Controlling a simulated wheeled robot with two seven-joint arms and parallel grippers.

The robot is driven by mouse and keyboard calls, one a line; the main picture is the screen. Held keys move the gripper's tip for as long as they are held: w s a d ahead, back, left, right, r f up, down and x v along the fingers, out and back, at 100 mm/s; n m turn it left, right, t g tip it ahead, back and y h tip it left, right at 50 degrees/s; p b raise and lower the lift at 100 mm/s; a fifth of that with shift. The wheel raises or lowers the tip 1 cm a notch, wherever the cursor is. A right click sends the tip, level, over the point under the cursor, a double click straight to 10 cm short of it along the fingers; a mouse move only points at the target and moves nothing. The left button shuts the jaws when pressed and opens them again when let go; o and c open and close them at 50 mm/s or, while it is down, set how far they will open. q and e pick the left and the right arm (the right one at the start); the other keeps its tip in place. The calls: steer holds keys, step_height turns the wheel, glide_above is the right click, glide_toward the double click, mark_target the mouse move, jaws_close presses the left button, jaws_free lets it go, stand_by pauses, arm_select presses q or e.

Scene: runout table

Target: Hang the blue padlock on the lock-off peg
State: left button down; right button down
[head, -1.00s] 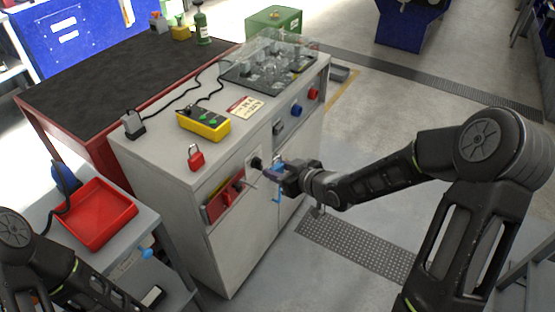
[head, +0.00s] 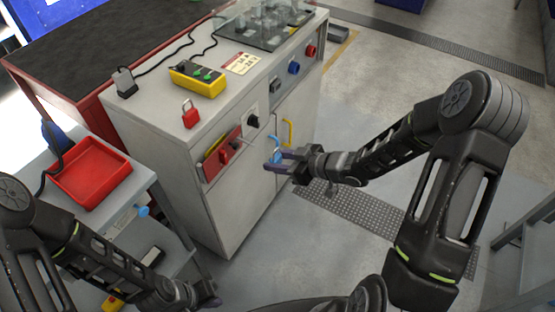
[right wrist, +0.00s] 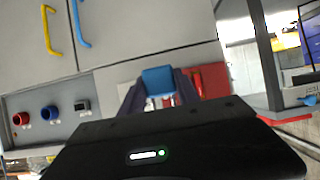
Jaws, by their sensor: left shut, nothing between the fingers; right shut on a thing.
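The blue padlock (right wrist: 158,80) is between the fingers of my right gripper (right wrist: 160,98) in the right wrist view. In the head view my right gripper (head: 275,167) is shut on it, in front of the cabinet doors; the padlock (head: 277,157) is small there and close to the blue door handle. A thin peg (head: 238,143) appears to stick out by the red switch panel (head: 221,153) on the cabinet front, left of the gripper and apart from it. My left gripper (head: 207,294) is shut and empty at the bottom, low beside the cabinet.
A red padlock (head: 190,115) and a yellow control box (head: 197,79) stand on the cabinet top (head: 150,103). A black knob (head: 252,121) and blue and yellow door handles (head: 288,132) project from the front. A red tray (head: 91,183) is on the left side table.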

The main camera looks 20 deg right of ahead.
steer(key=shift+w+a, duration=0.1)
steer(key=w+a+f+b, duration=0.1)
steer(key=w+a+b, duration=0.3)
steer(key=w+a, duration=0.1)
steer(key=shift+w+a+f, duration=0.25)
steer(key=shift+w+f, duration=0.05)
steer(key=shift+w, duration=0.55)
stand_by(0.4)
stand_by(0.4)
steer(key=c, duration=0.8)
jaws_free()
